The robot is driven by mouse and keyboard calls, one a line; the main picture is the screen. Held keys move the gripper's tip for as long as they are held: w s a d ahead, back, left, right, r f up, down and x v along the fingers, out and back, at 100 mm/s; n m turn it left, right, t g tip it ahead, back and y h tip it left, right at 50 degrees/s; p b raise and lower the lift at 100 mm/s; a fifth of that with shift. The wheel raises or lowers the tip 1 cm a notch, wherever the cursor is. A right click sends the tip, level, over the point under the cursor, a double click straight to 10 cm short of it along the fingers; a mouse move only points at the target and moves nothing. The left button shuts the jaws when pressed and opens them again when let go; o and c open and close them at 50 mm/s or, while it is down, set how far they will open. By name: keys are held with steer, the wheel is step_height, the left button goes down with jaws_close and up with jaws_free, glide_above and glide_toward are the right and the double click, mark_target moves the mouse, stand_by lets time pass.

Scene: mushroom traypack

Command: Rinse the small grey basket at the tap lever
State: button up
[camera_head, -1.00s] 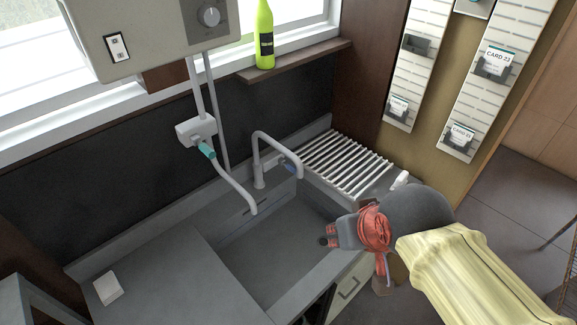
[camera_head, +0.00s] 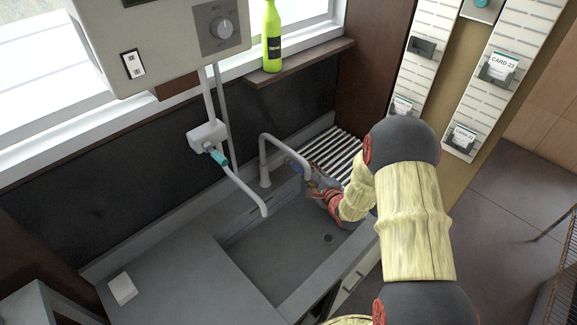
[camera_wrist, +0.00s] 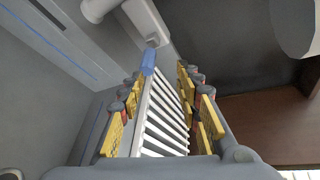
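The blue tap lever (camera_head: 304,171) sits by the curved grey tap (camera_head: 265,165) over the sink. In the wrist view the blue lever (camera_wrist: 148,62) shows just ahead, between the lines of my two fingers. My gripper (camera_wrist: 158,84) is open, with yellow-padded fingers apart and nothing held between them. In the head view my gripper (camera_head: 316,186) is at the lever, partly hidden by my wrist; whether it touches the lever I cannot tell. A second spout (camera_head: 240,185) with a teal lever (camera_head: 217,156) hangs at the left. I cannot make out the small grey basket in any view.
The sink basin (camera_head: 285,255) looks empty, with a drain (camera_head: 328,238). A slatted white drainer (camera_head: 335,148) lies behind my gripper, and its slats (camera_wrist: 165,120) show between the fingers. A green bottle (camera_head: 271,40) stands on the window shelf. A white block (camera_head: 122,289) lies on the left counter.

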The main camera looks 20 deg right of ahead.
mark_target(300, 171)
steer(key=shift+s+a+f+m+t, duration=0.15)
steer(key=shift+s+a+f+m, duration=0.1)
steer(key=shift+f+m, duration=0.25)
steer(key=shift+s+a+f+m+t, duration=0.1)
steer(key=shift+a+f+m+t, duration=0.15)
steer(key=shift+f, duration=0.3)
steer(key=shift+w+f+m, duration=0.1)
steer(key=shift+w+m, duration=0.05)
steer(key=shift+m, duration=0.1)
steer(key=x, duration=0.7)
steer(key=shift+w+a+b, duration=0.15)
steer(key=shift+w+b, duration=0.1)
steer(key=shift+b, duration=0.15)
jaws_close()
